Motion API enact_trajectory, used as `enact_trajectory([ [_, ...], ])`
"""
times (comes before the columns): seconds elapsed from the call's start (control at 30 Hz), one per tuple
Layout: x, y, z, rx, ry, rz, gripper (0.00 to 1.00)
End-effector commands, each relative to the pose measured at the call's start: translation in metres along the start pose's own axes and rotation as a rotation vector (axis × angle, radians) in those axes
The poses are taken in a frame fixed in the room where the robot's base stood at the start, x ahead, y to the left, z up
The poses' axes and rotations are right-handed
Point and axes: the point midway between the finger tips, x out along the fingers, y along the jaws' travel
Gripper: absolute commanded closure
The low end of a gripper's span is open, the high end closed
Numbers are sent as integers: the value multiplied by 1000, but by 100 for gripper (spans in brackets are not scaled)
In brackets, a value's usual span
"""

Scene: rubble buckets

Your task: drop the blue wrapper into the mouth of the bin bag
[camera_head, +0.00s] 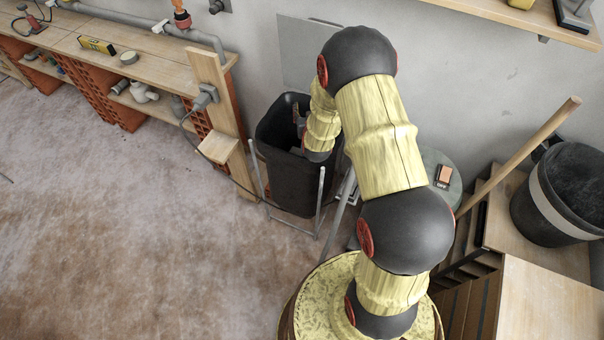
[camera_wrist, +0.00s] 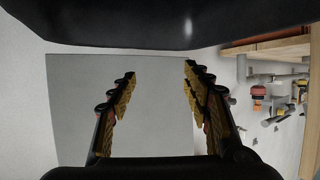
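The black bin bag (camera_head: 292,185) stands upright among thin grey metal legs against the wall, its mouth facing up. The end of my arm reaches over the mouth, and my gripper (camera_head: 299,122) is partly hidden there behind my arm and the rim. In the wrist view my gripper (camera_wrist: 159,76) has its two fingers well apart, with nothing between them. A dark curved surface fills the top of the wrist view; I cannot tell whether it is the bag. The blue wrapper is not visible in either view; much of the bag's inside is hidden.
A wooden bench (camera_head: 150,62) with pipes and tools runs along the left wall beside an upright post (camera_head: 219,105). A round table (camera_head: 446,197) holds a small reddish item. A black bucket (camera_head: 560,195) stands right. The floor (camera_head: 120,230) at left is clear.

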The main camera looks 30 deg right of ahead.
Motion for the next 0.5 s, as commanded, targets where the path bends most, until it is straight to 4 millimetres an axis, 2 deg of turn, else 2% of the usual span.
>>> enact_trajectory([
  [0.13,0,0,0,0,0,0,41],
  [0.5,-4,0,0,0,0,0,41],
])
